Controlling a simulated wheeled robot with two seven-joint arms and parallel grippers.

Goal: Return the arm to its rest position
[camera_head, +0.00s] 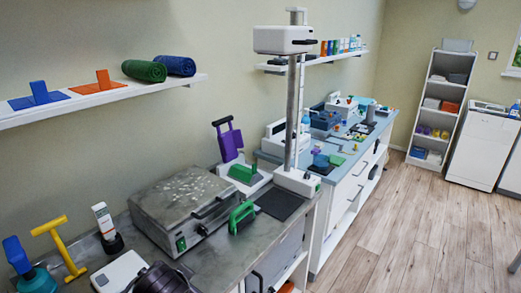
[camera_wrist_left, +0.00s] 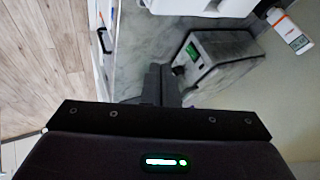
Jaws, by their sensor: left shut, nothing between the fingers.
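My left gripper (camera_wrist_left: 160,85) shows in the left wrist view, with its dark fingers together and nothing between them. It is above the grey worktop (camera_wrist_left: 145,45), apart from the metal box (camera_wrist_left: 215,60) with a green panel to its right. The same metal box (camera_head: 185,208) stands on the worktop in the head view. A dark rounded shape at the bottom edge of the head view may be part of my left arm; its fingers cannot be made out there. My right gripper is in neither view.
A white bottle (camera_head: 105,225), a yellow T-shaped tool (camera_head: 55,240), a blue-topped item (camera_head: 25,262) and a white box (camera_head: 120,271) stand at the left. A green handled block (camera_head: 241,216) and a tall post (camera_head: 292,110) stand right of the metal box. The floor (camera_head: 420,225) is clear.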

